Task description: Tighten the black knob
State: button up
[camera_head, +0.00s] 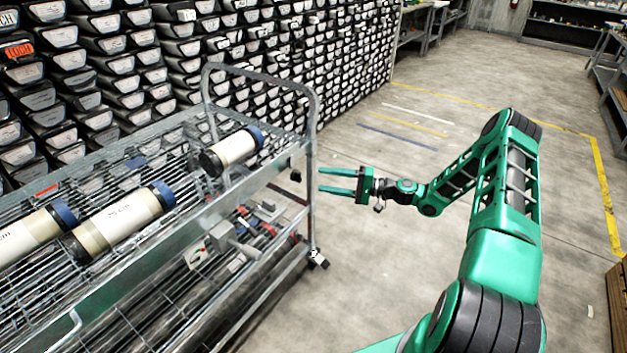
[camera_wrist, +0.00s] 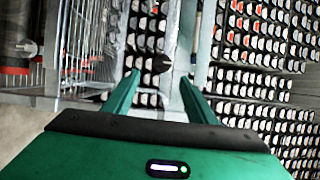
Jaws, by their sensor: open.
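A small black knob (camera_head: 296,175) sits beside the right-end post of the metal cart (camera_head: 150,262) in the head view. In the wrist view a dark knob (camera_wrist: 162,63) shows just beyond and between the fingertips, beside a pale upright post (camera_wrist: 182,45). My gripper (camera_head: 320,180) is open and empty, its green fingers pointing left toward the post and knob. In the wrist view my gripper (camera_wrist: 159,77) has its two fingers spread apart. The exact gap between fingertips and knob is hard to tell, but no contact shows.
Several white core tubes with blue ends, such as one tube (camera_head: 232,151), lie on the cart's wire top. A wall of stacked core trays (camera_head: 120,60) stands behind. A caster (camera_head: 318,258) is at the cart's foot. The concrete floor (camera_head: 400,165) right of the cart is clear.

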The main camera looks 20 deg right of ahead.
jog(key=shift+v, duration=1.6)
jog(key=s+d+r+g+h, duration=0.2)
jog(key=s+r+h, duration=0.3)
jog(key=s, duration=0.9)
jog(key=s+d+r+g+h, duration=0.2)
jog(key=s+r+g+h, duration=0.2)
jog(key=s+r, duration=0.6)
jog(key=s+d+r+g+h, duration=0.2)
jog(key=s+r+h, duration=0.4)
jog(key=s, duration=1.4)
jog(key=shift+d+r+g, duration=0.25)
jog(key=shift+r+g, duration=0.45)
jog(key=shift+g, duration=0.1)
